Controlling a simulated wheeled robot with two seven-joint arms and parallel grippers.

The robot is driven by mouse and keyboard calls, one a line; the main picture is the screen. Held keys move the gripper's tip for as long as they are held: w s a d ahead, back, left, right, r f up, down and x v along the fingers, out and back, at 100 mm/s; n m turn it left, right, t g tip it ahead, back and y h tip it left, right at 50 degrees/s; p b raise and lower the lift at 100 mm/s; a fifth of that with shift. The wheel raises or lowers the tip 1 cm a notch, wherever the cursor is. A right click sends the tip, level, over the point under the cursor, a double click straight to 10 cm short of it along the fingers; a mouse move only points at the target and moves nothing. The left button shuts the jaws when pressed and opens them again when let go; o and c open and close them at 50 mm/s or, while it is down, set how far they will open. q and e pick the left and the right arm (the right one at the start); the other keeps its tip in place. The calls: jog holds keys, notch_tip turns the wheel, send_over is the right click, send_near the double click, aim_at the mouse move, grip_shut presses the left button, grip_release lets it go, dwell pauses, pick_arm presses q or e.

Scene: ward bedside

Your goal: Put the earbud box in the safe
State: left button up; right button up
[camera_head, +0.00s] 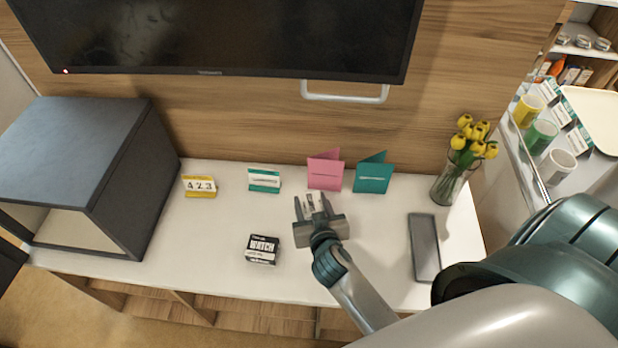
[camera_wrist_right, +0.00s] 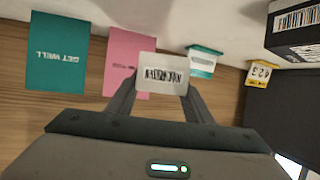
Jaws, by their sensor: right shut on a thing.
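My right gripper (camera_head: 313,205) is shut on a small white box with black lettering, the earbud box (camera_wrist_right: 161,73). In the right wrist view the box sits between the two fingertips, its lettering upside down and hard to read. In the head view the fingers hide most of it, in front of the pink card. The safe (camera_head: 128,190) is a large dark grey box at the left end of the white counter. Its front is open, showing a pale interior (camera_head: 80,233). My left gripper is not in view.
A black-and-white watch box (camera_head: 262,249) lies on the counter (camera_head: 205,240) between gripper and safe. A yellow date block (camera_head: 199,187), a green-white box (camera_head: 264,180), pink (camera_head: 325,170) and teal (camera_head: 372,174) cards stand behind. A phone (camera_head: 424,247) and flower vase (camera_head: 451,182) are right.

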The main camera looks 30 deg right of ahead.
aim_at(305, 195)
jog(key=w+n+y, duration=0.1)
jog(key=w+r+n+y+b, duration=0.1)
jog(key=shift+t+y, duration=0.4)
jog(key=shift+w+a+r+n+y+b, duration=0.15)
jog(key=shift+w+r+n+y+b, duration=0.2)
jog(key=shift+r+n+y+b, duration=0.4)
jog(key=s+a+r+n+g+y+b, duration=0.2)
jog(key=a+r+n+g+y, duration=0.1)
jog(key=r+n+y, duration=0.2)
jog(key=s+a+r+n+g+y+b, duration=0.2)
jog(key=r+n+y, duration=0.4)
jog(key=r, duration=0.3)
jog(key=shift+s+a+r+g+b, duration=0.25)
jog(key=shift+a+r+g+b, duration=0.1)
jog(key=shift+a+g, duration=0.1)
